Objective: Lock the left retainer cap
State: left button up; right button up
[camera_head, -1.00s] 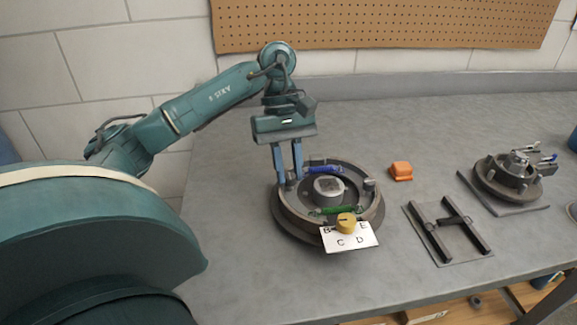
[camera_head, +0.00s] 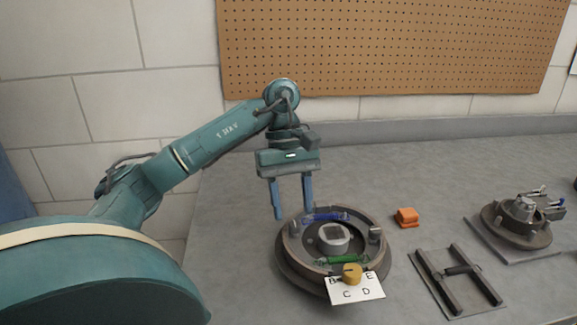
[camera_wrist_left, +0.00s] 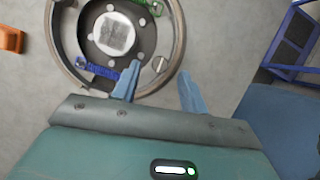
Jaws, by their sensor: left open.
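The drum brake assembly (camera_head: 283,262) sits on the bench, with a blue spring (camera_head: 326,216) and a green spring (camera_head: 343,260) around a silver hub (camera_head: 333,238). The left retainer cap (camera_wrist_left: 160,65) is a small round silver cap with a slot line, at the drum's side in the left wrist view. My left gripper (camera_head: 293,213) is open and empty over the left side of the drum. In the wrist view its fingertips lie to either side of the cap, apart from it. My right gripper is not in view.
A yellow knob (camera_head: 352,273) stands on a lettered white card (camera_head: 368,289) at the drum's front. To the right are an orange block (camera_head: 407,217), a dark H-shaped fixture (camera_head: 437,287) and a second hub assembly (camera_head: 518,218). A pegboard (camera_head: 390,50) hangs behind.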

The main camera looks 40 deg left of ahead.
pick_arm(q)
jog(key=p+v, duration=0.5)
jog(key=v, duration=0.5)
jog(key=shift+r, duration=0.35)
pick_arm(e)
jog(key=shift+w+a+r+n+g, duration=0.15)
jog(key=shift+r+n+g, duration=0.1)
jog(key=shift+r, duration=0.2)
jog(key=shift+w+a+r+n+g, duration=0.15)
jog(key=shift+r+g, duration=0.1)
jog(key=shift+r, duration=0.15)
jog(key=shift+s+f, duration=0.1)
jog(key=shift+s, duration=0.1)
